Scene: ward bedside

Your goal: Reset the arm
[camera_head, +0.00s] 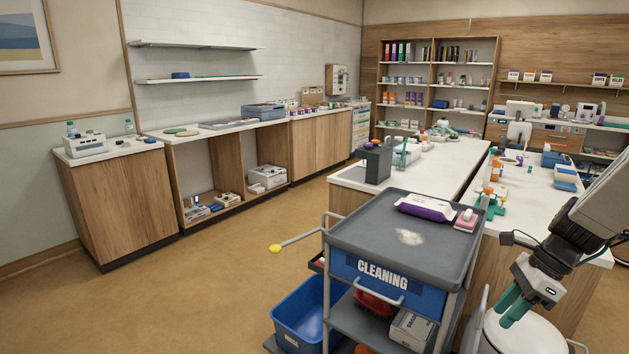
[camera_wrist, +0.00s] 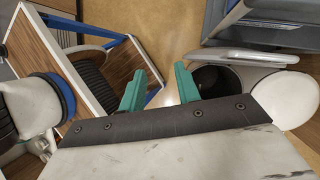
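My gripper (camera_head: 511,308) is at the lower right of the head view, pointing down with its teal fingers above or in front of a white rounded bin (camera_head: 520,338). In the wrist view the two teal fingertips of my gripper (camera_wrist: 159,80) are apart, with only floor and part of a wooden-panelled piece of furniture showing behind them. Nothing is held. The gap between the fingers is hard to see in the head view.
A grey cleaning cart (camera_head: 345,232) with a purple-and-white pack (camera_head: 427,208) stands left of my gripper. White-topped counters (camera_head: 541,196) lie behind. In the wrist view, the bin's dark opening (camera_wrist: 212,79) is close to the right finger. Open floor (camera_head: 160,290) lies left.

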